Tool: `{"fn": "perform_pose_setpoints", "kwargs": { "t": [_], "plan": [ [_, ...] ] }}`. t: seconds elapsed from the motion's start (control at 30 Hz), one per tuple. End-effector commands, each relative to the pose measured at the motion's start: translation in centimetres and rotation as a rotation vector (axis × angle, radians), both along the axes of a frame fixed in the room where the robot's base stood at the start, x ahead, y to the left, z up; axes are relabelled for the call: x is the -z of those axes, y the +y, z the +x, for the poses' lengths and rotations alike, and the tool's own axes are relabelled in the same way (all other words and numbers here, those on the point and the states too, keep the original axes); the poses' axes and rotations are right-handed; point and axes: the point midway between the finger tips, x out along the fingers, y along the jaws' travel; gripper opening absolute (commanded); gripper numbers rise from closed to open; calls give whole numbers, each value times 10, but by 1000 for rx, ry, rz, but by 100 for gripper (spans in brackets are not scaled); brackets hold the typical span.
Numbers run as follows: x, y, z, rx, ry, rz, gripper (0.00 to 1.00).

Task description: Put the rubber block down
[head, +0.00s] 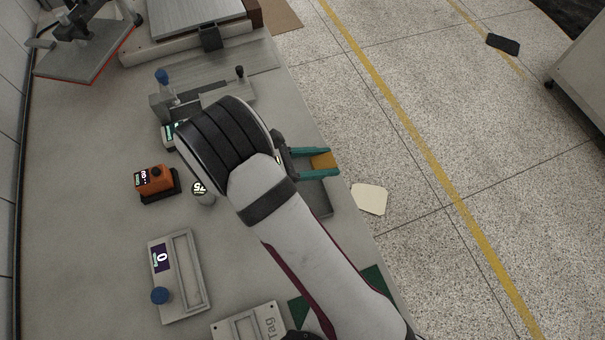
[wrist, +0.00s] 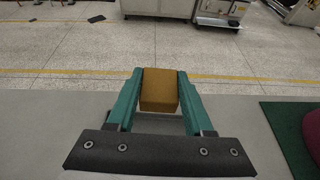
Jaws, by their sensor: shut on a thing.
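The rubber block (head: 322,160), a yellow-brown block, is held between the two teal fingers of my gripper (head: 333,162) at the right edge of the bench in the head view. My gripper is shut on it. In the wrist view the block (wrist: 159,92) sits between the fingers, its front face toward the camera. The bench top (wrist: 60,125) lies below and around the gripper, and the block overlaps the bench's far edge in the picture. I cannot tell how high the block is above the bench.
An orange device (head: 152,181), a grey fixture with a blue knob (head: 183,275) and a tag plate (head: 246,325) stand on the bench. A green mat (wrist: 291,128) lies to the right in the wrist view. A cream sheet (head: 369,198) shows beyond the bench edge.

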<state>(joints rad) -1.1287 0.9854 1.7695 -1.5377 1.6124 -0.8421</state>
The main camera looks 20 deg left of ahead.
Motion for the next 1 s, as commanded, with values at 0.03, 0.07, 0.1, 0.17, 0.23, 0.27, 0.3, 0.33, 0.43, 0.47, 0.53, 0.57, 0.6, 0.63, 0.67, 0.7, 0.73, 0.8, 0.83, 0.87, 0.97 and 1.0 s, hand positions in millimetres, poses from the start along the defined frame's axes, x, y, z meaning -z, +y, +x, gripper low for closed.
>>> {"fn": "perform_pose_setpoints", "kwargs": {
  "t": [0.03, 0.07, 0.1, 0.17, 0.23, 0.27, 0.3, 0.33, 0.43, 0.47, 0.53, 0.57, 0.6, 0.63, 0.67, 0.7, 0.73, 0.8, 0.83, 0.87, 0.97, 1.0],
  "plan": [
    [10, 14, -2, -2, 0, 0, 0],
    [14, 21, -4, 0, -1, 1, 0],
    [20, 30, -5, 0, 0, 0, 0],
    [25, 40, -7, 1, 0, 0, 0],
    [30, 46, -8, 3, 0, 0, 0],
    [35, 47, -8, 4, 0, -2, 0],
    [43, 47, -8, 4, 1, -3, 0],
    [50, 47, -9, 4, 2, -3, 0],
    [66, 47, -9, 6, 2, -2, 0],
    [69, 47, -8, 6, 2, 0, 0],
    [70, 47, -8, 6, 1, 0, 0],
    [70, 47, -8, 6, 1, 0, 0],
    [70, 47, -8, 6, 1, 0, 0],
    [70, 47, -8, 6, 1, 0, 0],
    [70, 47, -8, 6, 1, 0, 0],
    [70, 47, -8, 6, 1, 0, 0],
    [71, 47, -8, 6, 1, 0, 0],
    [72, 47, -8, 6, 1, 0, 54],
    [72, 47, -8, 6, 1, 0, 59],
    [72, 47, -8, 6, 1, 0, 64],
    [72, 47, -8, 6, 1, 0, 82],
    [72, 47, -8, 6, 1, 0, 82]
  ]
}}
